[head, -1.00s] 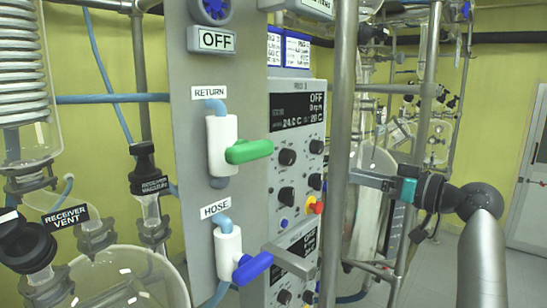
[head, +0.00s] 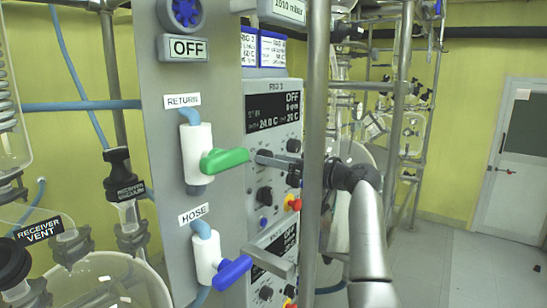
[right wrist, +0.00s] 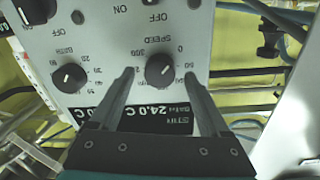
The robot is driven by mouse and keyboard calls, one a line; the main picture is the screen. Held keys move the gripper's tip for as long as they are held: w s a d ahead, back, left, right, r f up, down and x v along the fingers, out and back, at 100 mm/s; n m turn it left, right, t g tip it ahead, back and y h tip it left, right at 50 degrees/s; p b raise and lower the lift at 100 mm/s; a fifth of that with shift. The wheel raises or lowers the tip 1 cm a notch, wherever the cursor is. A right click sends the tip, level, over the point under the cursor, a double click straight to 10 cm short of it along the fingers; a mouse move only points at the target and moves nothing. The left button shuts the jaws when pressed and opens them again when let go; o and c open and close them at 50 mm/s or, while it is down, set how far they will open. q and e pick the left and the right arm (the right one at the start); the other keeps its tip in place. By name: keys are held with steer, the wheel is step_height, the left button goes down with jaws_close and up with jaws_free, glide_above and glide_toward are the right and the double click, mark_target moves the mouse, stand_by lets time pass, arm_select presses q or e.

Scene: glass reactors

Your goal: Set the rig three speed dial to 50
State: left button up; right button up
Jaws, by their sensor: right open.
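The rig three control panel (head: 283,85) stands behind the grey valve panel in the head view. Its screen (head: 270,112) reads OFF above and 24.0 C below. The speed dial (right wrist: 160,69) is a black round knob, seen upside down in the right wrist view. My right gripper (right wrist: 159,80) is open, with one finger on each side of this dial; I cannot tell whether they touch it. In the head view my right gripper (head: 268,158) reaches the panel from the right and hides the speed dial. My left gripper is out of view.
The bath dial (right wrist: 70,76) sits beside the speed dial. The green return handle (head: 224,160) is close to the left of my gripper, and the blue hose handle (head: 232,271) is lower. A metal post (head: 317,120) stands in front of my right arm.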

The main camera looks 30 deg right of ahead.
steer(key=shift+w+a, duration=0.15)
steer(key=shift+w, duration=0.2)
jaws_close()
stand_by(0.5)
